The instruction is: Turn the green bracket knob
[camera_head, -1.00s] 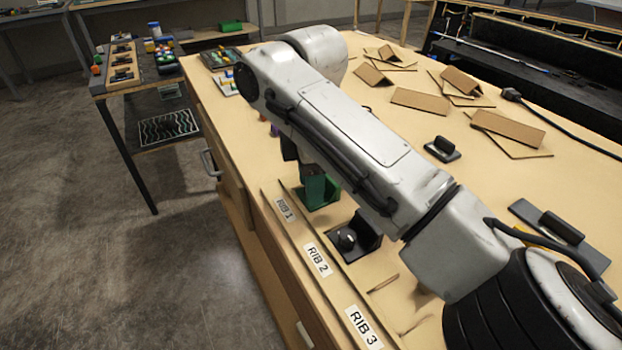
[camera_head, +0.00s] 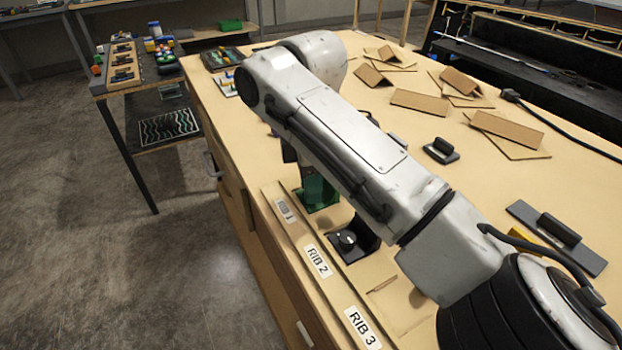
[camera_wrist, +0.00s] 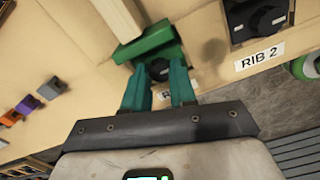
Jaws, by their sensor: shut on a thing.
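The green bracket (camera_head: 318,193) stands on the bench near its left edge, by the rib labels, partly behind my arm. In the wrist view the bracket (camera_wrist: 145,43) lies just beyond my fingertips. Its dark knob (camera_wrist: 159,70) shows between the two teal fingers. My gripper (camera_wrist: 162,80) is shut on the knob, one finger on each side. In the head view my arm covers most of the gripper and the knob.
A black bracket with a dark knob (camera_head: 347,239) stands close by, beside the RIB 2 label (camera_head: 318,261). Cardboard pieces (camera_head: 420,102) lie across the far bench top. Small coloured blocks (camera_wrist: 30,104) show at left in the wrist view.

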